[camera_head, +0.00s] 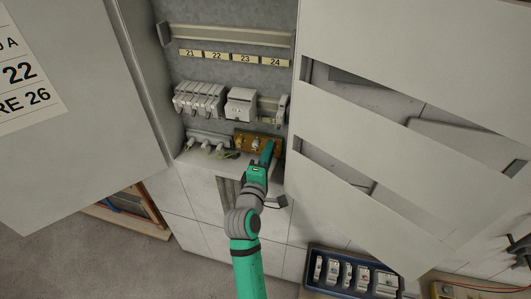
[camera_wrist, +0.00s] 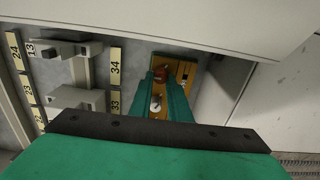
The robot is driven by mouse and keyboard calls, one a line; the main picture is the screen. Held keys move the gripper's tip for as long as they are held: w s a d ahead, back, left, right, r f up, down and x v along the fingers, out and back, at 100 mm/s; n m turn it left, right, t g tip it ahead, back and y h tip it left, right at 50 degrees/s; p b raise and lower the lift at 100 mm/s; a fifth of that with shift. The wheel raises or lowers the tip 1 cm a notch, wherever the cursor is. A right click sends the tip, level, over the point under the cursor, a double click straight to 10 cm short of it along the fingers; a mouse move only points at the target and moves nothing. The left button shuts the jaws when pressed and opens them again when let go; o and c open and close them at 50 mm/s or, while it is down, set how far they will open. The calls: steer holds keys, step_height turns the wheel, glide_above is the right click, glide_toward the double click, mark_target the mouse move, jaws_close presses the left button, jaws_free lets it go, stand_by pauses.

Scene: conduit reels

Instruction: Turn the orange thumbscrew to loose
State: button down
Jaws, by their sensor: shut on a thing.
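The orange thumbscrew (camera_wrist: 161,70) shows in the wrist view between the tips of the two green fingers, on a yellow-brown plate (camera_wrist: 185,72). My gripper (camera_wrist: 161,78) is shut on it, reaching into the open cabinet. A pale grey knob (camera_wrist: 156,103) shows lower down between the fingers. In the head view my gripper (camera_head: 268,149) covers the right part of the same plate (camera_head: 243,139), and the orange thumbscrew is hidden there. I cannot tell how far the thumbscrew is turned.
White modules (camera_head: 199,98) and a larger module (camera_head: 240,104) sit on the rail above. Several grey connectors (camera_head: 205,143) with wires lie left of the plate. The slotted cabinet door (camera_head: 400,100) stands close on the right. A blue tray (camera_head: 313,251) of modules is below right.

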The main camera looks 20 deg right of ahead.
steer(key=shift+s+d, duration=0.1)
steer(key=shift+d, duration=0.1)
steer(key=c, duration=1.7)
jaws_free()
steer(key=shift+o, duration=0.2)
steer(key=v, duration=1.1)
steer(key=shift+f, duration=0.1)
